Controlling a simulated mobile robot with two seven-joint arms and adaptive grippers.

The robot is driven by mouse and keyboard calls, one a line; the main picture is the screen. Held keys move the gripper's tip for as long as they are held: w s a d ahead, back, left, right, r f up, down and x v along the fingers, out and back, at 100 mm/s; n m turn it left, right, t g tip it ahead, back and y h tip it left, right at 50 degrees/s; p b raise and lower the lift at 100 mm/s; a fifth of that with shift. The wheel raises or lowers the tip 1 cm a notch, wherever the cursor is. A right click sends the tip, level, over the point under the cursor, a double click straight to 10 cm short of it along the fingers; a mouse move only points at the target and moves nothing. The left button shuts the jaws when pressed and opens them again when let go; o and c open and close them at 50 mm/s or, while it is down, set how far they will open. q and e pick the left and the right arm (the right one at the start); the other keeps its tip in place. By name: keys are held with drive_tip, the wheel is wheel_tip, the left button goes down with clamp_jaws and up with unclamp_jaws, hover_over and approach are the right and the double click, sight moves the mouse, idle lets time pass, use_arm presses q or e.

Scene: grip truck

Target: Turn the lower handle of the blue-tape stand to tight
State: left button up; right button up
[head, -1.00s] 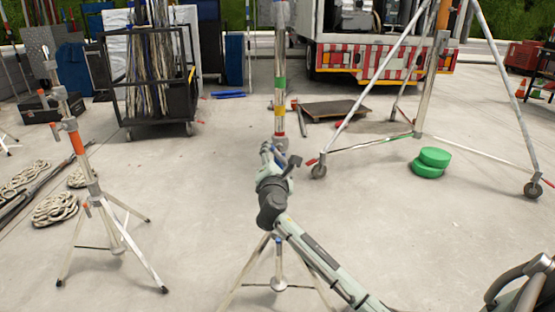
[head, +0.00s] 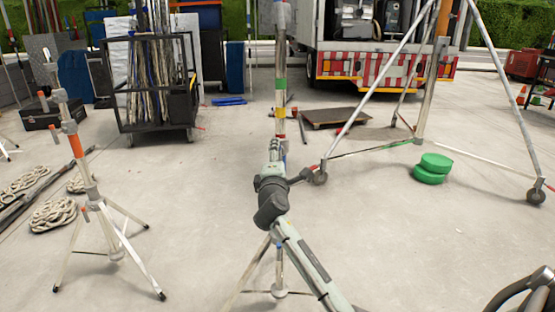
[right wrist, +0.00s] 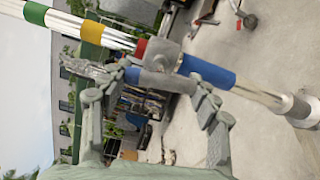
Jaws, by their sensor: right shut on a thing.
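The blue-tape stand rises at the centre of the head view, its pole (head: 281,100) banded green, yellow and red. In the right wrist view its pole crosses diagonally, and the blue tape (right wrist: 208,72) lies beside a grey collar (right wrist: 162,55). My right gripper (head: 273,152) is in front of the pole at the collar's height. In the right wrist view the right gripper (right wrist: 153,80) has its fingers closed on either side of the grey lower handle (right wrist: 156,80) at the collar. The fingers hide part of the handle. My left gripper is not in view.
An orange-taped stand (head: 76,147) is at the left near coiled ropes (head: 53,214). A cart of poles (head: 155,90) and a truck (head: 385,60) stand behind. A wheeled tripod frame (head: 365,108) and green discs (head: 432,168) are at the right. Open floor lies between.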

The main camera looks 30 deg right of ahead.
idle(0.3)
drive_tip(key=o, duration=1.2)
drive_tip(key=v, duration=1.2)
